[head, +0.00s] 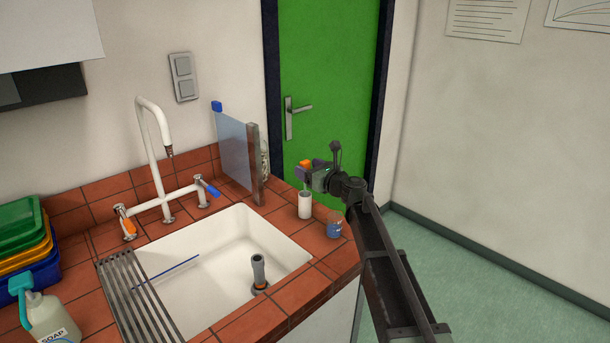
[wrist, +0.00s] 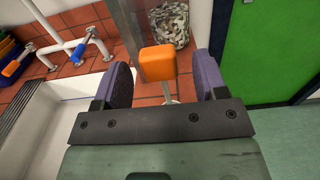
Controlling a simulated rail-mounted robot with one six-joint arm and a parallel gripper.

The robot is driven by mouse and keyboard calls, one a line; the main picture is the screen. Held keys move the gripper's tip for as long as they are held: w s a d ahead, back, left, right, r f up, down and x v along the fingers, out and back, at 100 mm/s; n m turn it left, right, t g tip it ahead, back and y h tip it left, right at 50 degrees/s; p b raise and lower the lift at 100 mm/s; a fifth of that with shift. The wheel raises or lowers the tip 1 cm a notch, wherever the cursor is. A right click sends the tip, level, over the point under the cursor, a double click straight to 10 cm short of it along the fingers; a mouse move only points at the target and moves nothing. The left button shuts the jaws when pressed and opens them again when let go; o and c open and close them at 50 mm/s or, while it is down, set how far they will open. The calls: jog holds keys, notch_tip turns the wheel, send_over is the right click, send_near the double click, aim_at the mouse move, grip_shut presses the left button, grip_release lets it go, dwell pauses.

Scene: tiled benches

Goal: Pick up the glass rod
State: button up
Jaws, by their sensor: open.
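A thin pale stem (wrist: 168,99) with an orange block (wrist: 158,64) on top looks to be the glass rod with its grip. In the head view the orange block (head: 305,163) shows above a white cup (head: 305,206) on the tiled bench, with the stem upright below it. The stem's lower end is hidden.
A small beaker of blue liquid (head: 335,224) stands right of the cup. The sink (head: 245,235) holds a thin blue rod-like line (head: 168,272).

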jog(key=x, duration=0.4)
jog(key=shift+d, duration=0.1)
jog(key=c, duration=1)
jog(key=shift+r, duration=0.15)
